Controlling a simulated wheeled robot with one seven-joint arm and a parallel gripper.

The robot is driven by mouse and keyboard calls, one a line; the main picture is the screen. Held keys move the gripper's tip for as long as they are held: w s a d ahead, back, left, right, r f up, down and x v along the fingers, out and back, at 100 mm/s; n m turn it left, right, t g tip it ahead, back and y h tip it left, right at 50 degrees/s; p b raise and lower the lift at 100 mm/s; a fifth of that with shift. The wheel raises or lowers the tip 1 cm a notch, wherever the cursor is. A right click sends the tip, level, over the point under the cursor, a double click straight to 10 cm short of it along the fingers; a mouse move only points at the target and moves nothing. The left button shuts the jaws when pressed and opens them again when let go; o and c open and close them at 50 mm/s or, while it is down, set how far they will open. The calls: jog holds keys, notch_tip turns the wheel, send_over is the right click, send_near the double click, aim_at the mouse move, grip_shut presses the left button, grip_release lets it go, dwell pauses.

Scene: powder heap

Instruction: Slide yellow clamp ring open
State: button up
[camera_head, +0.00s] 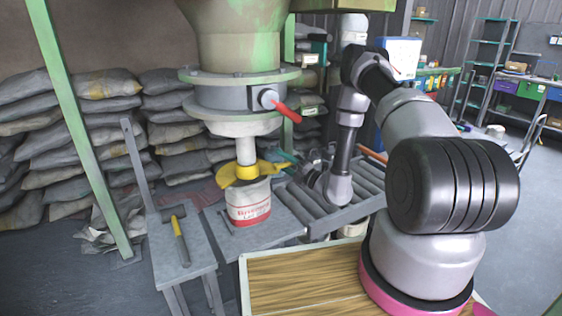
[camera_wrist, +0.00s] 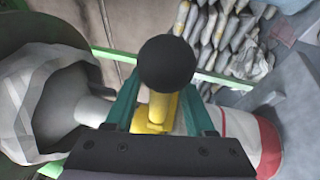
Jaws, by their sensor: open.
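The yellow clamp ring (camera_head: 246,152) sits around the pale spout (camera_head: 246,130), just above a white bag (camera_head: 249,203) with red bands. In the wrist view, a yellow lever (camera_wrist: 159,108) with a black ball knob (camera_wrist: 167,63) shows between my teal fingers. My gripper (camera_head: 286,159) is at the right side of the ring in the head view. It is open in the wrist view (camera_wrist: 162,88), with the fingers apart on either side of the lever. I cannot tell whether either finger touches it. The dark gripper body hides part of the ring.
The hopper (camera_head: 238,40) with a red-handled valve (camera_head: 285,109) hangs above the spout. A roller conveyor (camera_head: 325,210) runs to the right of the bag. A hammer (camera_head: 179,238) lies on the bench (camera_head: 183,266) at left. Stacked sacks (camera_head: 95,150) stand behind.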

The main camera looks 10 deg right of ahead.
jog(key=shift+w+a, duration=0.1)
jog(key=shift+w, duration=0.05)
jog(key=shift+c, duration=0.2)
grip_shut()
dwell(1.2)
jog(key=shift+r, duration=0.1)
